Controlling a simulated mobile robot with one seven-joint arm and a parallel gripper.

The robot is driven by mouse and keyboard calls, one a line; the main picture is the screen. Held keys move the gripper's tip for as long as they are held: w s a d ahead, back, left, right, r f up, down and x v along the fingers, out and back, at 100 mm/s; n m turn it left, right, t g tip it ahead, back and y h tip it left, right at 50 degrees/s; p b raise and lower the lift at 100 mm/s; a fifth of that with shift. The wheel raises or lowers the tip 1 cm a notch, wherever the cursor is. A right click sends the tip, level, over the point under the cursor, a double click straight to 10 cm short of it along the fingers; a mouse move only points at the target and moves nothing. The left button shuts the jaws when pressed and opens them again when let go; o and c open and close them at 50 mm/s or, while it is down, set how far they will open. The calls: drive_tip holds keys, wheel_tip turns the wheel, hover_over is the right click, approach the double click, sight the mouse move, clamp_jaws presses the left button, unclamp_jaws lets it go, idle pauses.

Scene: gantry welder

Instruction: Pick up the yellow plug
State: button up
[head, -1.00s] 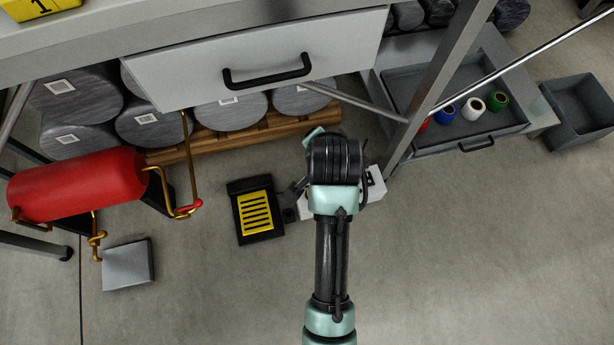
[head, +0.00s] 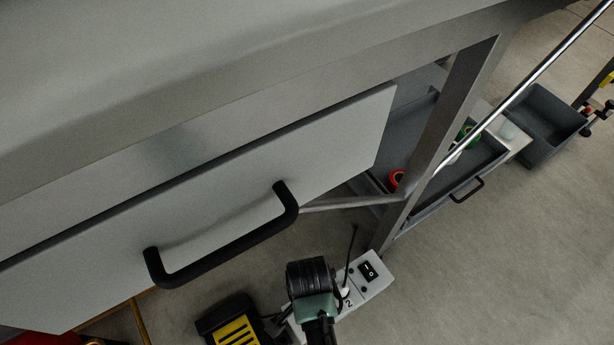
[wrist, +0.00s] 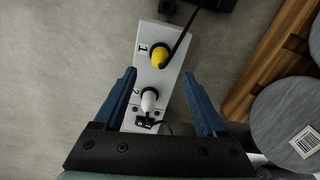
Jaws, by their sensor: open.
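The yellow plug (wrist: 160,56) is seated in the socket marked 1 on a white power strip (wrist: 145,36) on the floor, with a black cable running up from it. A white plug (wrist: 149,101) sits in the socket marked 2, nearer my gripper. My gripper (wrist: 165,75) is open, its two blue fingers on either side of the strip, with nothing between the tips that I can see held. The yellow plug lies just past the fingertips in the wrist view. In the head view my arm hides the yellow plug, and the power strip (head: 376,281) shows partly behind it.
A drawer front with a black handle (head: 222,243) overhangs close to my arm. A black and yellow pedal (head: 232,325) stands left of the strip. A table leg (head: 437,130) rises to the right. Wooden slats (wrist: 265,62) and grey cylinders (wrist: 290,115) are at right in the wrist view.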

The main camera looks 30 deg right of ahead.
wheel_tip(320, 180, down, 8)
drive_tip(key=b, duration=0.6)
drive_tip(key=shift+f, duration=0.15)
clamp_jaws()
